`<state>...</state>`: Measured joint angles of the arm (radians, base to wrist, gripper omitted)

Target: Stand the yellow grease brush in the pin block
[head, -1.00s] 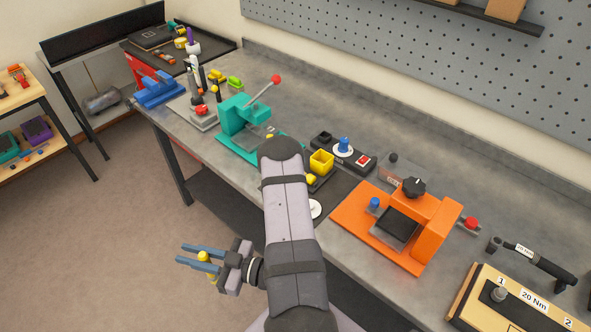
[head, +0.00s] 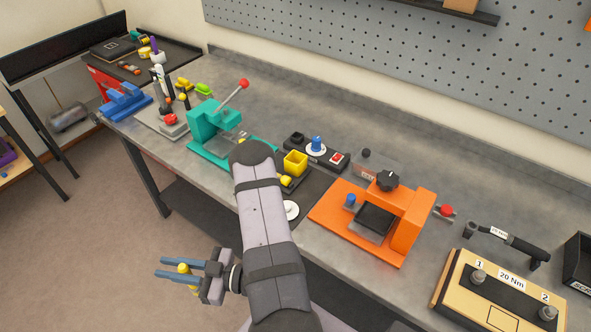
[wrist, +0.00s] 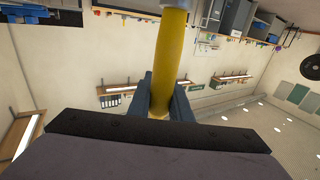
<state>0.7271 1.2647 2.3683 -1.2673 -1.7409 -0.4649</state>
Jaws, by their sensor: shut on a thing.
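My gripper (head: 158,267) is at the lower left of the head view, out over the floor in front of the workbench. Its blue fingers are shut on the yellow grease brush (head: 183,269). In the wrist view the brush (wrist: 168,60) shows as a yellow handle between the fingers, running up out of the picture; its bristles are not visible. A grey base with upright black and white tools (head: 165,120) stands at the bench's left end. I cannot tell whether it is the pin block.
The workbench (head: 330,110) holds a teal press (head: 205,130), a yellow cup (head: 295,163), an orange machine (head: 405,225), a blue vise (head: 125,102) and a torque wrench (head: 510,240). Floor (head: 90,240) is clear around my gripper. My arm hides part of the bench front.

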